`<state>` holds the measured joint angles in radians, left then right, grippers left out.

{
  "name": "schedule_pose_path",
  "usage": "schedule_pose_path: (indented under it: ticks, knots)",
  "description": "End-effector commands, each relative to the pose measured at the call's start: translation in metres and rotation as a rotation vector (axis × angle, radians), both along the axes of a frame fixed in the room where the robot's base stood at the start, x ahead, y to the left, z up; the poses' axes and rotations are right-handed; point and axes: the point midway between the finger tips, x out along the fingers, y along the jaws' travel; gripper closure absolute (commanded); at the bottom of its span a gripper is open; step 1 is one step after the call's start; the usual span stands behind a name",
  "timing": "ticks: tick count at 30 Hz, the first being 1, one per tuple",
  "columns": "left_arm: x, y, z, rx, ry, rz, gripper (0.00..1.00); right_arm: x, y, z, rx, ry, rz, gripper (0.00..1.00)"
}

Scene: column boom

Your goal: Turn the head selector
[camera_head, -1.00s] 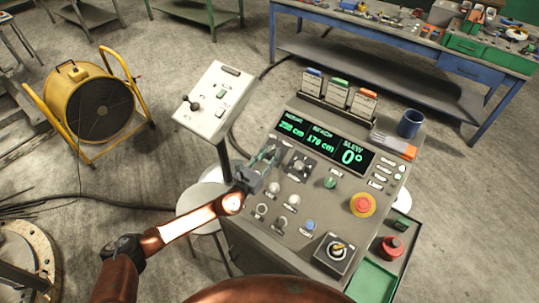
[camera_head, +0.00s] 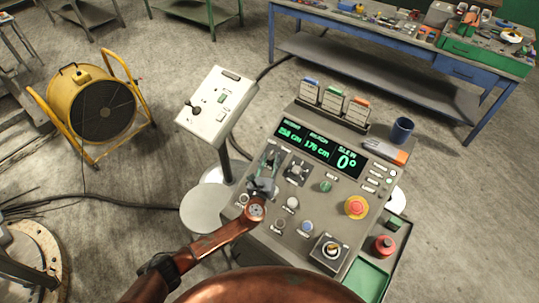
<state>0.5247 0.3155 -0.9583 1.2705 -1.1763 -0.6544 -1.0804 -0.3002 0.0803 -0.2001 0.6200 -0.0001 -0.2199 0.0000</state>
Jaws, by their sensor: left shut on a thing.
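The grey control console (camera_head: 264,236) stands in the middle of the view, with a green-lit display reading SLEW 0° (camera_head: 345,160). My left gripper (camera_head: 269,160) is at the upper left of its panel, just below the display. Its fingers are shut on a selector there, over a dark plate, and they hide most of the knob. I cannot read its label. A second selector (camera_head: 297,170) on a dark plate sits just to the right, clear of the gripper. My left arm comes up from the lower left. My right gripper is out of view.
The panel also holds a red emergency button (camera_head: 356,207), a joystick (camera_head: 332,249) and several small knobs. A blue mug (camera_head: 402,130) stands at its far right. A pale pedestal box (camera_head: 217,108) stands close on the left. A yellow fan (camera_head: 95,105) is farther left.

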Motion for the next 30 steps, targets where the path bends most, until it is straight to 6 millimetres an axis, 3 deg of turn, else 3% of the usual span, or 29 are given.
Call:
schedule_pose_path:
  ticks: [1, 9, 21, 30]
  knots:
    - [-0.001, -0.004, 0.005, -0.025, 0.018, 0.038, 0.95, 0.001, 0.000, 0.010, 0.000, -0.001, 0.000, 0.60]
    - [-0.001, -0.009, 0.004, -0.128, 0.093, 0.254, 0.95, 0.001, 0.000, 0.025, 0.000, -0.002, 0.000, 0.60]
    - [0.001, -0.012, 0.004, -0.246, 0.179, 0.498, 0.95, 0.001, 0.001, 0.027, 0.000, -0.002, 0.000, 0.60]
    - [0.002, -0.012, 0.006, -0.285, 0.205, 0.579, 0.95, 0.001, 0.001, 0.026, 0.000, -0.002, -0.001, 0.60]
